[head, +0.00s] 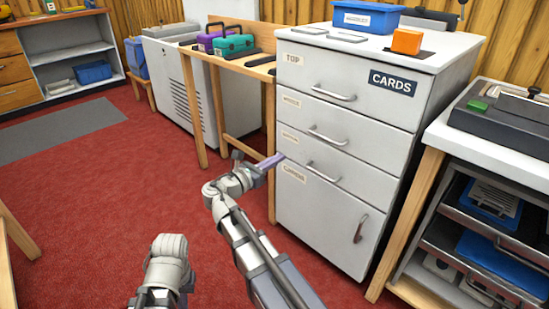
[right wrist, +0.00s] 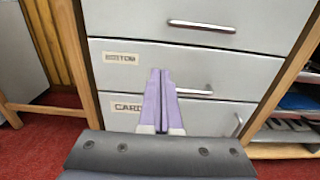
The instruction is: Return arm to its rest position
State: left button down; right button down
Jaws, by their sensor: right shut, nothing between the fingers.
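My right gripper (head: 273,160) is raised in front of the grey drawer cabinet (head: 345,133). In the right wrist view its purple fingers (right wrist: 159,78) are together with nothing between them. They point toward the drawer fronts labelled "BOTTOM" and "CARDS", and no contact with them can be made out. My right arm (head: 255,250) comes up from the bottom of the head view. Part of my left arm (head: 168,262) shows at the lower left of it, and its gripper is not in view.
All the cabinet's drawers look shut. A blue bin (head: 366,17) and an orange block (head: 407,41) sit on its top. A wooden table (head: 232,62) stands to the left and a shelved bench (head: 424,205) to the right. Red floor (head: 90,210) is open at the left.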

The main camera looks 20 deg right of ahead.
pick_arm(q)
jog(key=shift+a, duration=0.35)
pick_arm(e)
jog(key=shift+s+a, duration=0.15)
jog(key=shift+a, duration=0.15)
